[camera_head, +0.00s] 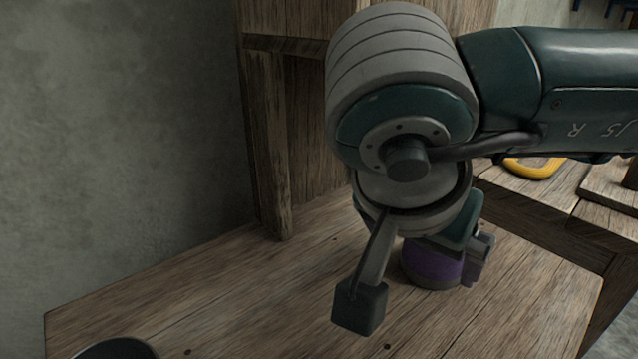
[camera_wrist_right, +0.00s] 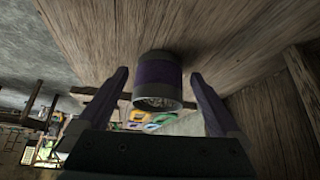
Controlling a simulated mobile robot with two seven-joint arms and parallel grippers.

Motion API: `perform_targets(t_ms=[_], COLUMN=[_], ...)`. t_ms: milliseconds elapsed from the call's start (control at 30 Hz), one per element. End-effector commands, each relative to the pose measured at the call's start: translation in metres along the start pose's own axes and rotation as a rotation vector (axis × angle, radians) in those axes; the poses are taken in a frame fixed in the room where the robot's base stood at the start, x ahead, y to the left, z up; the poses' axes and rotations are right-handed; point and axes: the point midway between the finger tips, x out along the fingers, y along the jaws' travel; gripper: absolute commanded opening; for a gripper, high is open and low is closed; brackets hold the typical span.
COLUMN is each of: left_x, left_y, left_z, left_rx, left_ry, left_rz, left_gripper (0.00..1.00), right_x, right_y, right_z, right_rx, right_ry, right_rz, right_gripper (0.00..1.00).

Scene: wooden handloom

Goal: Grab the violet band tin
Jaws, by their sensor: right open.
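The violet band tin (camera_head: 432,266) stands on the wooden board in the camera_head view, partly hidden behind my right wrist. It is a short cylinder with a wide violet band and grey ends. My right gripper (camera_head: 462,262) is beside it, mostly hidden by my own arm. In the camera_wrist_right view the tin (camera_wrist_right: 157,77) shows between the two spread fingers of my right gripper (camera_wrist_right: 158,82). There is a visible gap on each side of it, so the gripper is open and not clamped on it. My left gripper is not in view.
A wooden post (camera_head: 268,150) rises at the back of the board (camera_head: 230,300), near a grey wall. A yellow curved object (camera_head: 535,168) lies at the right. A dark rounded thing (camera_head: 115,349) shows at the lower left edge.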

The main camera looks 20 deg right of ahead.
Motion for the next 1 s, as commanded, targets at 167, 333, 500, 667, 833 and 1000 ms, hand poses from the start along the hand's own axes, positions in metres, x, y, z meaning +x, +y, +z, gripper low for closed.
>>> perform_targets(t_ms=[167,333,500,667,833,1000], left_x=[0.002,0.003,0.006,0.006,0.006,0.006], left_y=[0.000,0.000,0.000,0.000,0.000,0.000], left_z=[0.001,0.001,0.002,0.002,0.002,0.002], left_rx=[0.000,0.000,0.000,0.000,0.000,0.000], left_ry=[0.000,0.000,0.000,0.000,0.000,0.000], left_rz=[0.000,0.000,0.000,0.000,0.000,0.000], left_gripper=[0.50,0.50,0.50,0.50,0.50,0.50], right_x=[0.014,0.028,0.039,0.038,0.038,0.038], right_y=[0.001,0.001,0.000,0.000,0.000,0.000], right_z=[-0.020,-0.043,-0.040,-0.040,-0.040,-0.040], right_rx=[0.005,0.005,0.001,0.000,0.001,0.001], right_ry=[0.002,0.001,-0.001,-0.001,-0.001,-0.001], right_rz=[0.003,0.002,0.000,-0.001,-0.001,-0.001], right_gripper=[1.00,1.00,1.00,1.00,0.82,0.63])
